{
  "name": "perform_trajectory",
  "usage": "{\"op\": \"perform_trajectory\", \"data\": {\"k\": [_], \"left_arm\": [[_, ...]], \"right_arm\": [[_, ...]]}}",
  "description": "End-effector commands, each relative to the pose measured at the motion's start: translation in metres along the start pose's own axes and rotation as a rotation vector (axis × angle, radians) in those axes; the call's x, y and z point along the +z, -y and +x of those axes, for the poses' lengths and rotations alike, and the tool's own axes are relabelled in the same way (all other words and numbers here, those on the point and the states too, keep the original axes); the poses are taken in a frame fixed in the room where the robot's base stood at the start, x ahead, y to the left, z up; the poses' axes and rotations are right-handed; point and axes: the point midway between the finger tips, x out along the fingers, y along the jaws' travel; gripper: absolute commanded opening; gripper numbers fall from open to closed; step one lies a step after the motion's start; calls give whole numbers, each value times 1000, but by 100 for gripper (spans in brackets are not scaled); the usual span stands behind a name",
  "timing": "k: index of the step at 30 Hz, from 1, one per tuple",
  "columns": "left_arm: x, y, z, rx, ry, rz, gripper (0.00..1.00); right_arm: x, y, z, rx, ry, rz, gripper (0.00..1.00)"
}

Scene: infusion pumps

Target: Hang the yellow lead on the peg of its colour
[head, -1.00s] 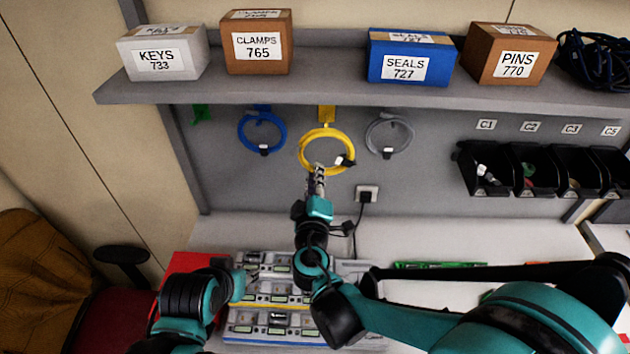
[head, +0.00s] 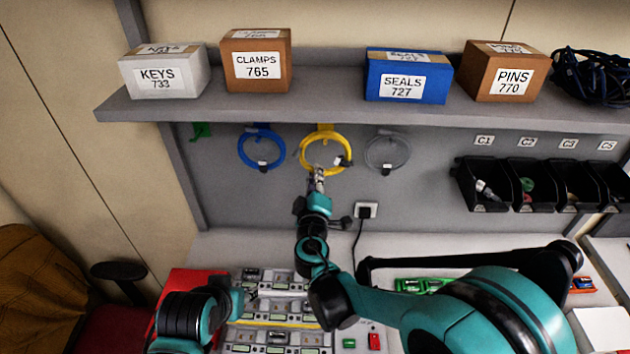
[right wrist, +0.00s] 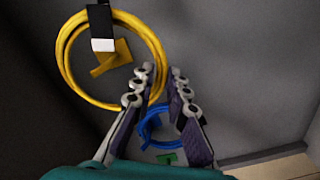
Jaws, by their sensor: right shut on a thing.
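The yellow lead (head: 347,143) is a coil with a black and white tie, upright before the grey back panel. My right gripper (head: 319,176) is shut on its lower part. In the right wrist view, the yellow coil (right wrist: 68,72) lies by the fingers (right wrist: 160,98), and the yellow peg (right wrist: 113,58) shows inside its ring. In the head view the top of the coil overlaps the yellow peg (head: 325,127). I cannot tell whether the coil is around the peg or only in front of it. My left gripper (head: 238,300) is low at left, its fingers unclear.
A blue lead (head: 243,150) and a grey lead (head: 407,153) hang on either side. A bare green peg (head: 201,130) is at far left. The shelf (head: 330,112) with boxes overhangs the pegs. Black bins (head: 482,190) are at right; a socket (head: 367,209) is below.

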Motion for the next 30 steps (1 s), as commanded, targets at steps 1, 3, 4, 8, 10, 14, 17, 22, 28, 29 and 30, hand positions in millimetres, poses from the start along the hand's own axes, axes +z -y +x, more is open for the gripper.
{"op": "perform_trajectory", "data": {"k": [1,3,4,8,10,14,17,22,28,29,30], "left_arm": [[0,0,0,0,0,0,40],[0,0,0,0,0,0,40],[0,0,-1,0,0,0,40],[-1,0,-1,0,0,0,40],[-1,0,-1,0,0,0,40],[-1,0,-2,0,0,0,40],[-2,0,-2,0,0,0,40],[0,0,0,0,0,0,40],[7,0,10,0,0,0,40],[8,0,10,0,0,0,40],[8,0,11,0,0,0,40]], "right_arm": [[0,0,4,0,1,0,0],[0,0,8,1,1,0,0],[0,0,10,1,1,0,0],[1,0,18,1,1,0,0],[1,0,22,1,1,0,0],[0,0,31,0,1,0,0],[1,0,37,1,1,0,0],[3,4,45,1,1,0,0],[9,14,45,0,0,0,0],[9,15,45,0,0,0,0],[10,16,45,0,0,0,0]]}}
